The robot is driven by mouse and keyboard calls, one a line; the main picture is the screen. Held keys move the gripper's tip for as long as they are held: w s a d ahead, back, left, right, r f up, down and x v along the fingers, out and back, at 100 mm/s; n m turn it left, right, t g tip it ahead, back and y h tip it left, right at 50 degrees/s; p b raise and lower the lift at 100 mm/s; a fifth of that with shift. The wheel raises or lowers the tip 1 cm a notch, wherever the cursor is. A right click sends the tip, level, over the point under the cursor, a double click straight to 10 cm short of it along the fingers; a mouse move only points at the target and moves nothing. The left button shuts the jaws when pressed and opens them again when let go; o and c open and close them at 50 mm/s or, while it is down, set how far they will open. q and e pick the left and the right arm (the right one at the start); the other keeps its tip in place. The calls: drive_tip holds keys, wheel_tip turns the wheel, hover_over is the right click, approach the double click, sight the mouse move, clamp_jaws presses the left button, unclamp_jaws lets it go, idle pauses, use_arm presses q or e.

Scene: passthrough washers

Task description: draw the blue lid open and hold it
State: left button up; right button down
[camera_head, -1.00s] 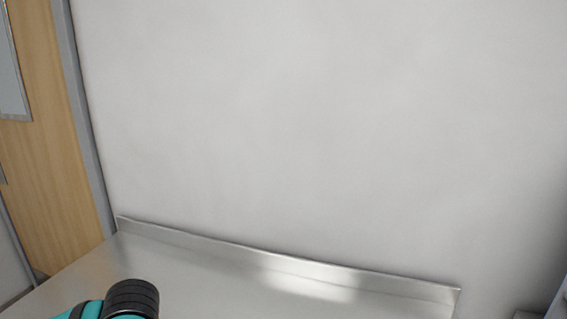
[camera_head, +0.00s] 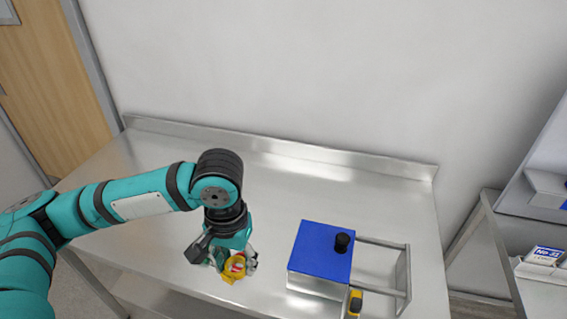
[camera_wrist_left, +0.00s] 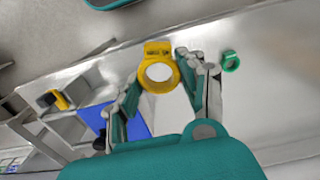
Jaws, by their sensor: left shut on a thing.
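The blue lid (camera_head: 318,250) lies flat over part of a metal box and has a black knob (camera_head: 342,242). It also shows in the left wrist view (camera_wrist_left: 134,121), partly hidden by my gripper. My left gripper (camera_head: 235,262) is left of the box, over the table's front part. It is shut on a yellow ring-shaped piece (camera_wrist_left: 159,72), which sits between the fingertips in the left wrist view. The gripper is apart from the lid and knob. My right gripper is not in view.
An open metal frame (camera_head: 405,275) extends right of the lid. A yellow and black object (camera_head: 355,303) is at the box's front right. A green ring (camera_wrist_left: 231,61) lies on the metal table (camera_head: 170,155). The table's back is clear, with a raised rear edge.

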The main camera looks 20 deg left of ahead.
use_arm(q)
drive_tip(key=w+d+r, duration=0.2)
drive_tip(key=w+d, duration=0.4)
drive_tip(key=w, duration=0.1)
drive_tip(key=w+d+r, duration=0.3)
drive_tip(key=w+d, duration=0.2)
drive_tip(key=w, duration=0.3)
drive_tip(key=shift+d, duration=0.35)
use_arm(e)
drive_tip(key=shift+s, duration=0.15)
use_arm(q)
drive_tip(key=shift+r, duration=0.1)
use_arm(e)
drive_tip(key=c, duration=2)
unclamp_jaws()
